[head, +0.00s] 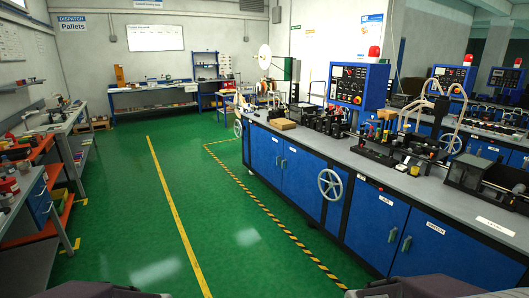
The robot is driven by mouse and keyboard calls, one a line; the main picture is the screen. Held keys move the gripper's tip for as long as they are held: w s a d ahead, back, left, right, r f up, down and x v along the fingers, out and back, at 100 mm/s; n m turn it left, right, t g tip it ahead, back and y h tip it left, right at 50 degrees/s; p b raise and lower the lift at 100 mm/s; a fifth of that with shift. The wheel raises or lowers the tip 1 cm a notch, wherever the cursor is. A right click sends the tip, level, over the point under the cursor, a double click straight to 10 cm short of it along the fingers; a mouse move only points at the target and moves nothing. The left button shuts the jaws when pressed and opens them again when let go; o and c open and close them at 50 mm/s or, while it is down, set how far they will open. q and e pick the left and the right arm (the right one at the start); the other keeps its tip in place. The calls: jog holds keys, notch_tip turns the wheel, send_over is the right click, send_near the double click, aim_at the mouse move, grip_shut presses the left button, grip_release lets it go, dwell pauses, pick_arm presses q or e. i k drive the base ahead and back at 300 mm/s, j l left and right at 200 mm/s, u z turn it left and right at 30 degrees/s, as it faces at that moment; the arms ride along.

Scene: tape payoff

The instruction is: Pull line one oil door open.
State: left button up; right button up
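A row of blue cupboard doors runs under the grey bench on the right. One blue door (371,225) has a small white label (387,201), too small to read surely, and a handle (393,235) near its right edge. The blue door to its right (445,258) has another label (436,228) and a handle (406,244) near its left edge. Both doors look shut. Which door is the line one oil door I cannot tell for sure. Neither of my grippers shows; only dark parts of my body show at the bottom edge.
A handwheel (330,184) sticks out from the bench front. Black machines and a blue control panel (358,86) stand on the bench top. Green floor (235,225) is clear left of the striped line (262,207). Shelves and workbenches (66,150) stand at far left.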

aim_at(302, 170)
jog(key=i, duration=3.95)
jog(key=i+z, duration=0.1)
jog(key=i, duration=0.55)
jog(key=i+j, duration=0.15)
jog(key=i, duration=0.45)
jog(key=i+j+z, duration=0.15)
jog(key=i, duration=0.45)
